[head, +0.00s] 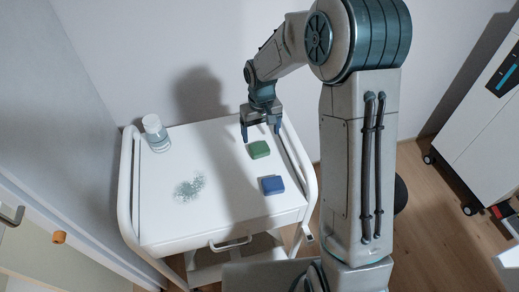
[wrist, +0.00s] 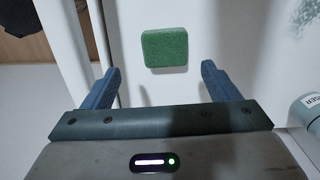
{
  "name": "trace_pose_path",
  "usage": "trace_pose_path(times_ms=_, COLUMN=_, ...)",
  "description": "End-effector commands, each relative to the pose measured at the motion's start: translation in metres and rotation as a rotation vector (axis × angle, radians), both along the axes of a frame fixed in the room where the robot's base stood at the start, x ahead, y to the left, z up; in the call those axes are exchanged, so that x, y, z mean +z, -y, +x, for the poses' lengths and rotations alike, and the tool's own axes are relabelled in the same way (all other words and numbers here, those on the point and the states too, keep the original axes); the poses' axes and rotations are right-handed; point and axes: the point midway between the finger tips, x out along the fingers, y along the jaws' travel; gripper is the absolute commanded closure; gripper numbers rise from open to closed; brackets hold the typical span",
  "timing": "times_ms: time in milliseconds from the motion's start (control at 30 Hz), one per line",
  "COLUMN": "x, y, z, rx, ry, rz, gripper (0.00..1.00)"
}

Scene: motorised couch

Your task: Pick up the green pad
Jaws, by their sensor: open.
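The green pad (head: 259,149) lies flat on the white cart top (head: 225,219), near its right side. In the wrist view the green pad (wrist: 165,48) shows beyond the fingertips, between their lines, with nothing touching it. My gripper (head: 262,132) is open and empty above the far right part of the cart, just behind the pad. Its two blue fingers (wrist: 160,82) are spread apart in the wrist view. The gap between the fingertips looks wider than the pad. How high the fingertips are above the cart top is hard to tell.
A blue pad (head: 272,185) lies nearer the cart's front. A grey speckled patch (head: 189,189) marks the middle left of the top. Raised white rails (head: 297,160) run along the cart's sides.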

Motion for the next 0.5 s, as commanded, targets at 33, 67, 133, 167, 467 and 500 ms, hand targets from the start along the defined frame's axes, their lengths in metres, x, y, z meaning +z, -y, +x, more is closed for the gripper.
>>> trace_pose_path(times_ms=33, x=-0.006, y=0.000, z=-0.001, rx=0.000, ry=-0.002, rz=0.000, gripper=0.18)
trace_pose_path(times_ms=67, x=-0.008, y=0.000, z=-0.001, rx=-0.001, ry=-0.001, rz=0.000, gripper=0.18)
trace_pose_path(times_ms=133, x=-0.011, y=0.000, z=-0.001, rx=-0.001, ry=-0.001, rz=0.000, gripper=0.18)
trace_pose_path(times_ms=167, x=-0.013, y=0.000, z=-0.001, rx=-0.001, ry=-0.001, rz=0.000, gripper=0.18)
trace_pose_path(times_ms=467, x=-0.052, y=-0.006, z=-0.007, rx=-0.001, ry=-0.003, rz=0.000, gripper=0.18)
trace_pose_path(times_ms=500, x=-0.057, y=-0.006, z=-0.007, rx=0.000, ry=-0.003, rz=-0.001, gripper=0.18)
